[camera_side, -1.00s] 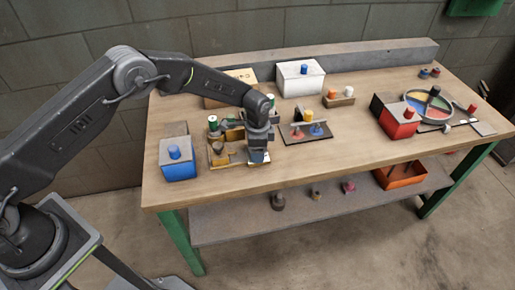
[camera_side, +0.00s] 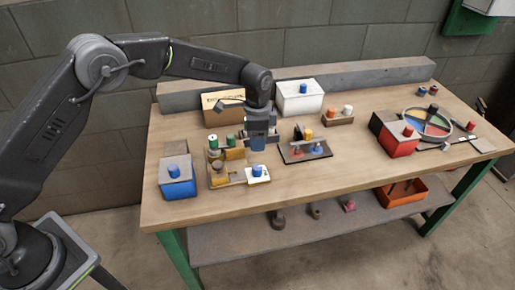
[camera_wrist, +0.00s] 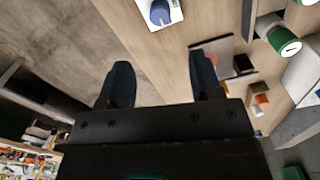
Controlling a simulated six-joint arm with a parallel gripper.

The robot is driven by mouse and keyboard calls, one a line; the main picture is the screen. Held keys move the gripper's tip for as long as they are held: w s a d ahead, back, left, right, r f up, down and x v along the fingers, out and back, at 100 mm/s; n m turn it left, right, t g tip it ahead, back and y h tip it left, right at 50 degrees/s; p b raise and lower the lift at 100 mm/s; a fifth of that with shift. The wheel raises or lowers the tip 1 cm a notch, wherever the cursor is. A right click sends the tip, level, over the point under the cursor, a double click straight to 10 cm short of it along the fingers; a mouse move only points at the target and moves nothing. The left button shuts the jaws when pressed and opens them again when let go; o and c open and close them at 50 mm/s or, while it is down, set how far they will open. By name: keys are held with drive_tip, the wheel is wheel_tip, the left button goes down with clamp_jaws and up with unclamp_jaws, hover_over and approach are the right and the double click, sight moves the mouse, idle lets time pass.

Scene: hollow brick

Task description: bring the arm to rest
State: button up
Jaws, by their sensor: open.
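My gripper (camera_side: 258,146) hangs below the wrist, above the left half of the workbench (camera_side: 330,184). In the wrist view its two dark fingers (camera_wrist: 162,82) stand apart with nothing between them. At the tray's right end is a white plate (camera_side: 262,181) with a blue peg (camera_side: 256,170). The plate also shows at the top of the wrist view (camera_wrist: 176,16), clear of the fingers.
A blue box (camera_side: 179,186) stands left of the tray. A dark board (camera_side: 305,154) with coloured pegs lies to the right. A cardboard box (camera_side: 222,117) and white box (camera_side: 300,103) stand behind. A red box (camera_side: 402,142) and round divided tray (camera_side: 428,124) are further right.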

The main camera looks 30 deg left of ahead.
drive_tip(key=shift+r, duration=0.5)
drive_tip(key=s+a+r+n+t, duration=0.1)
drive_tip(key=s+a+r+n, duration=0.25)
drive_tip(key=s+r, duration=0.4)
drive_tip(key=s+a+r+n+t, duration=0.2)
drive_tip(key=s+a+r, duration=0.25)
drive_tip(key=r, duration=0.65)
drive_tip(key=s+a+n+t, duration=0.1)
drive_tip(key=s+a+n, duration=0.1)
drive_tip(key=s, duration=0.8)
drive_tip(key=s+a+n+t, duration=0.1)
drive_tip(key=s+a+n, duration=0.2)
drive_tip(key=s, duration=0.8)
drive_tip(key=shift+s+r+n+t, duration=0.25)
drive_tip(key=shift+r+n+t, duration=0.1)
drive_tip(key=shift+n, duration=0.1)
